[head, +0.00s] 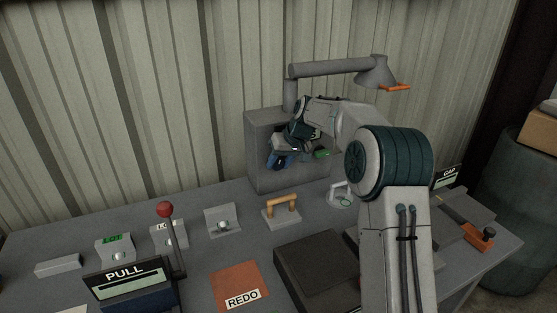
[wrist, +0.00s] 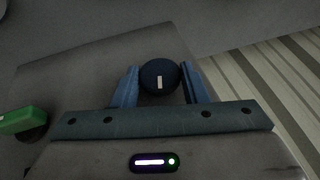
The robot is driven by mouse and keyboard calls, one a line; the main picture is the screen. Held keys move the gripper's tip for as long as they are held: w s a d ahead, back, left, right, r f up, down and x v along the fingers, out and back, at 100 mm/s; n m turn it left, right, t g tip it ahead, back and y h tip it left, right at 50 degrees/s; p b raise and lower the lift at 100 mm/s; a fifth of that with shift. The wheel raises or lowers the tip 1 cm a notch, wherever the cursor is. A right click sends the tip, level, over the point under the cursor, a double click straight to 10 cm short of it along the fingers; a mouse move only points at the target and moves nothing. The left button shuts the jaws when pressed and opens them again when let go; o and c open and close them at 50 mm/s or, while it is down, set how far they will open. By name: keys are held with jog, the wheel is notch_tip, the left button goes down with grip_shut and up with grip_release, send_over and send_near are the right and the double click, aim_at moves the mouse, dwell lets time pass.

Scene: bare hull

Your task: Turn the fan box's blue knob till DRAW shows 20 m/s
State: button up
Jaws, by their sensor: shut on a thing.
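The fan box (head: 262,130) is a grey box at the back of the table, with a duct arm and hood (head: 375,72) rising from it. Its blue knob (wrist: 160,75) is dark and round with a pale mark, seen in the wrist view between my fingers. My gripper (wrist: 160,85) has blue fingers on both sides of the knob and is shut on it. In the head view my gripper (head: 280,158) is at the front face of the box, and the knob is hard to make out there. No DRAW readout can be read in either view.
A green part (wrist: 20,120) sits on the box face beside my gripper. On the table are a red-ball lever (head: 166,210), a PULL display (head: 125,278), a wooden handle (head: 282,207), a REDO pad (head: 238,285) and a dark flat box (head: 318,268). A GAP display (head: 449,175) stands right.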

jog(key=y, duration=0.1)
jog(key=m+g+y, duration=0.1)
jog(key=y, duration=0.1)
jog(key=shift+w+d+f, duration=0.1)
jog(key=shift+w+d, duration=0.05)
jog(key=shift+d, duration=0.15)
jog(key=y, duration=0.2)
jog(key=g+y, duration=0.1)
jog(key=shift+d+f+m+y+b, duration=0.15)
jog(key=shift+f+m+y+b, duration=0.1)
jog(key=shift+m+y+b, duration=0.15)
jog(key=y+b, duration=0.1)
jog(key=y, duration=0.1)
jog(key=m+g+y+b, duration=0.1)
jog(key=y, duration=0.1)
jog(key=shift+w+d+f+y, duration=0.1)
jog(key=shift+f+y, duration=0.2)
jog(key=shift+f, duration=0.1)
jog(key=shift+m+y+b, duration=0.6)
jog(key=shift+y+b, duration=0.4)
jog(key=shift+y, duration=0.2)
jog(key=o, duration=0.9)
jog(key=shift+o, duration=0.2)
jog(key=shift+r, duration=0.15)
